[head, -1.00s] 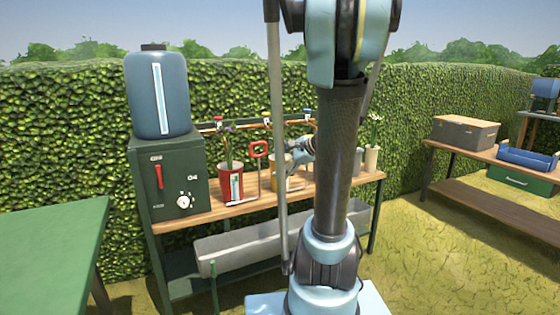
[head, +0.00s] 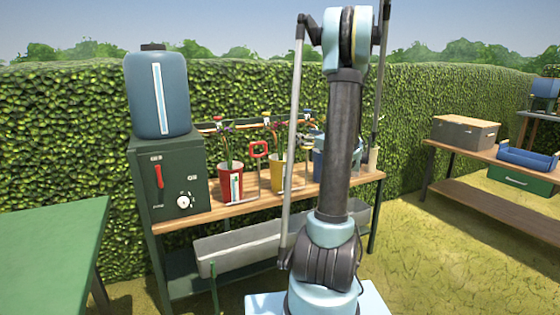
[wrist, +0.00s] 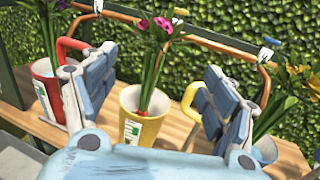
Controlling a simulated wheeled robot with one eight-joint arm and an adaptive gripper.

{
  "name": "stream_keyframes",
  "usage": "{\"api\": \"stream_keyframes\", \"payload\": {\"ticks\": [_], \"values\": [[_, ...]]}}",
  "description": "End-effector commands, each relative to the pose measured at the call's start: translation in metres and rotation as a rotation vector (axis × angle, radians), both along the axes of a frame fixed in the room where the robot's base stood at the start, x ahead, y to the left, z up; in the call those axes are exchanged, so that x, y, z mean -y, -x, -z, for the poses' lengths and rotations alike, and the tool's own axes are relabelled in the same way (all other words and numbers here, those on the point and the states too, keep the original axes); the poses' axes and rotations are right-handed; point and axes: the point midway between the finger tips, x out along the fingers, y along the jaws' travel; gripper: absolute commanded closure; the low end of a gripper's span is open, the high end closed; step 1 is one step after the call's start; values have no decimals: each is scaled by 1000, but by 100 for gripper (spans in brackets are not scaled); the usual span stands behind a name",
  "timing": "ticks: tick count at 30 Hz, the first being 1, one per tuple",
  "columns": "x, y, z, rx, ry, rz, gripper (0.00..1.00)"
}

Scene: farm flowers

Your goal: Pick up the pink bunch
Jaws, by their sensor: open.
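The pink bunch (wrist: 155,28) has magenta blooms on long green stems. It stands upright in a yellow pot (wrist: 130,128) with a pale label, in the middle of the wrist view. In the head view the yellow pot (head: 277,178) is on the wooden bench, left of my arm, with small blooms (head: 274,128) above it. My gripper (wrist: 160,68) is open and empty. In the wrist view its two fingers appear on either side of the stems, apart from them. In the head view my arm hides much of the gripper.
A red pot (wrist: 50,88) stands left of the yellow one, and a blue pot (wrist: 264,150) with yellow-orange flowers (wrist: 295,82) right. Red (wrist: 75,44) and yellow (wrist: 190,98) handles rise between pots. A copper pipe (wrist: 215,46) runs behind. A green cabinet (head: 170,180) stands at the bench's left end.

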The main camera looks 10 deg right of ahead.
Motion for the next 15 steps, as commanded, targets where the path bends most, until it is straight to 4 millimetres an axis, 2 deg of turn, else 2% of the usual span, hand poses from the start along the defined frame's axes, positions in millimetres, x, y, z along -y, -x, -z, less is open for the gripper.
{"api": "stream_keyframes", "payload": {"ticks": [15], "values": [[-51,-73,0,0,4,-4,22]]}}
